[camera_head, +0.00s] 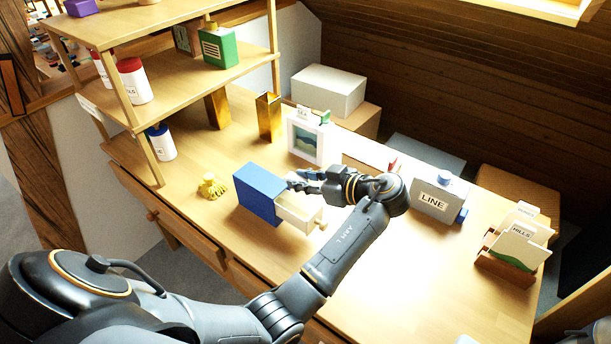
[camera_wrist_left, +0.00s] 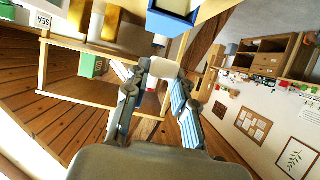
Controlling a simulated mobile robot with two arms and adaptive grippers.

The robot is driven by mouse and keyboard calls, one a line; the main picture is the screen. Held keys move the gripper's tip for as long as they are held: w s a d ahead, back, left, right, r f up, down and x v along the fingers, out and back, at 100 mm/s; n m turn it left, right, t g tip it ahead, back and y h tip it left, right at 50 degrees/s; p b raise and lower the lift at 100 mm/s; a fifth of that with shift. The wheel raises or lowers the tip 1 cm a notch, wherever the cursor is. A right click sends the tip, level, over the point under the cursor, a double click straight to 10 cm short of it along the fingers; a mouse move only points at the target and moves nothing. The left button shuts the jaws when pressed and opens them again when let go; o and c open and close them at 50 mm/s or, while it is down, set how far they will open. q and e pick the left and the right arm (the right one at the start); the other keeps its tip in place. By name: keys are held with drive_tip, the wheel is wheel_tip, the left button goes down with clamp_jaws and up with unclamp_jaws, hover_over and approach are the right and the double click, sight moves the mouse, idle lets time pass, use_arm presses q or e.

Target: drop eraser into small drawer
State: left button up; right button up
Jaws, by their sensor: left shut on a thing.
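A small blue box (camera_head: 259,193) stands on the desk with its cream drawer (camera_head: 298,212) pulled out to the right. My left gripper (camera_head: 300,181) is above the drawer, close to the box's top right edge. In the left wrist view, my left gripper (camera_wrist_left: 161,72) is shut on a white block, the eraser (camera_wrist_left: 163,68), held between its fingertips. The eraser is hard to make out in the head view. My right gripper is not in view.
A yellow figure (camera_head: 211,186) stands left of the box. Shelves (camera_head: 183,88) rise at the left.

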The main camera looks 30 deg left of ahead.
use_arm(q)
drive_tip(key=shift+s, duration=0.15)
drive_tip(key=shift+d, duration=0.15)
drive_tip(key=shift+f+b, duration=0.7)
drive_tip(key=shift+b, duration=0.05)
wheel_tip(320, 180, down, 4)
drive_tip(key=b, duration=0.3)
drive_tip(key=shift+r, duration=0.25)
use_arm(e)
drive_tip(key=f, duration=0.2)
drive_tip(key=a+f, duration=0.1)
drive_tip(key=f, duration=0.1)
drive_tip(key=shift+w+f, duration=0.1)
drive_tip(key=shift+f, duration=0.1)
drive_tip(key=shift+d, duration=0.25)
use_arm(q)
drive_tip(key=shift+f, duration=0.3)
drive_tip(key=shift+f+b, duration=1.2)
drive_tip(key=shift+b, duration=0.2)
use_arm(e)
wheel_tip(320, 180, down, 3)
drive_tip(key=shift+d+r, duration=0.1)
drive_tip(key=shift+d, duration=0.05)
